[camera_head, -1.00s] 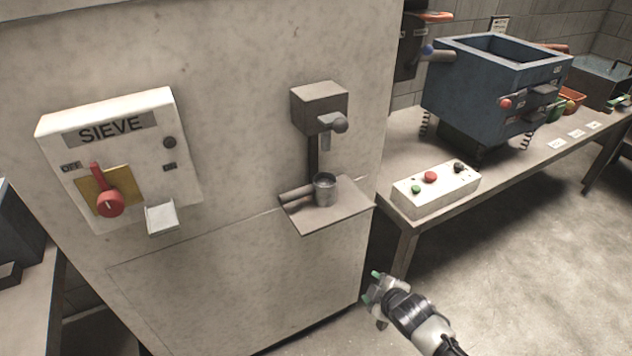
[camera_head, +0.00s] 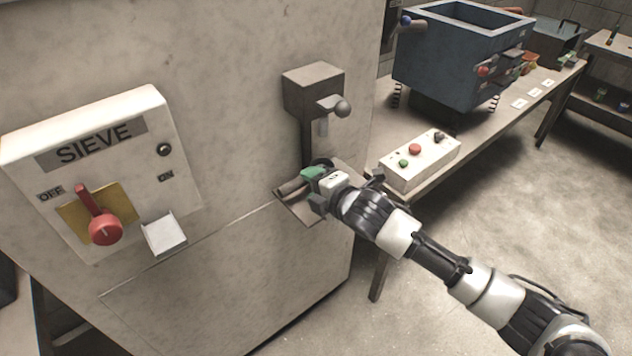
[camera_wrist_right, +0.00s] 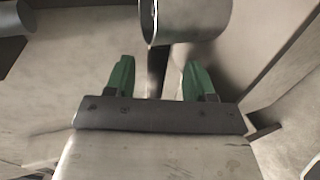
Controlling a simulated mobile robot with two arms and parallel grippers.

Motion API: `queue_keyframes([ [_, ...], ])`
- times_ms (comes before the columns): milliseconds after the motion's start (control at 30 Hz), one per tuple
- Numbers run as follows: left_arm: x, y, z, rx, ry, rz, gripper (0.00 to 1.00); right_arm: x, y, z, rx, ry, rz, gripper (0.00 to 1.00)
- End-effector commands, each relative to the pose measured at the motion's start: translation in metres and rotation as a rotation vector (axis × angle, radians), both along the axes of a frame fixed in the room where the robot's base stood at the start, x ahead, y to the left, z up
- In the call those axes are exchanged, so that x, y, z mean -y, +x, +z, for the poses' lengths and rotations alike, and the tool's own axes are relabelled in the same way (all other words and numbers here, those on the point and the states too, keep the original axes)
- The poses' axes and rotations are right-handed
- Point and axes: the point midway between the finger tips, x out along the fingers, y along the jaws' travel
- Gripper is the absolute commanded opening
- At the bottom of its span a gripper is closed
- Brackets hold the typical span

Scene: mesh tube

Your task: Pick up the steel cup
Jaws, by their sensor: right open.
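The steel cup (camera_wrist_right: 185,20) shows at the top of the right wrist view as a grey metal cylinder, cut off by the frame edge. It lies just beyond my green fingertips, centred a little right of the gap between them. In the head view it is mostly hidden behind my right gripper (camera_head: 317,180), at the small shelf (camera_head: 312,217) on the machine's front. My right gripper also shows in the wrist view (camera_wrist_right: 158,78), open, with nothing between its fingers. My left gripper is not in view.
A grey dispenser block (camera_head: 313,90) with a ball-ended lever juts out above the shelf. A SIEVE switch panel (camera_head: 100,170) is on the left. A button box (camera_head: 420,162) and a blue hopper (camera_head: 460,65) stand on the right table. Open floor lies at the lower right.

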Motion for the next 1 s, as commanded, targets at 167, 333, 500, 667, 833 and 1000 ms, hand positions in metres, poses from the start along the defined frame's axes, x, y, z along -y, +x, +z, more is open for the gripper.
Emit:
queue_keyframes([
  [167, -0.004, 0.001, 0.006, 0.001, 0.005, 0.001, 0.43, -0.016, 0.013, -0.003, -0.002, 0.003, 0.0, 0.54],
  [333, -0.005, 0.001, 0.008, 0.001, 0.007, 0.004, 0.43, -0.03, 0.029, -0.01, -0.001, 0.002, -0.001, 0.54],
  [500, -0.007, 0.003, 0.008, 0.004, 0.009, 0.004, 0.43, -0.035, 0.036, -0.014, 0.0, 0.0, 0.0, 0.54],
  [667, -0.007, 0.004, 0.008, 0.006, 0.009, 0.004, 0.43, -0.035, 0.036, -0.014, 0.0, 0.0, 0.0, 0.54],
  [833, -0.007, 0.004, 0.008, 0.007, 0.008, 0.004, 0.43, -0.035, 0.036, -0.014, -0.001, 0.001, 0.0, 0.36],
  [1000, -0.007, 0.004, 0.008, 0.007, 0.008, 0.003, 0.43, -0.035, 0.036, -0.014, -0.001, 0.001, 0.0, 0.1],
])
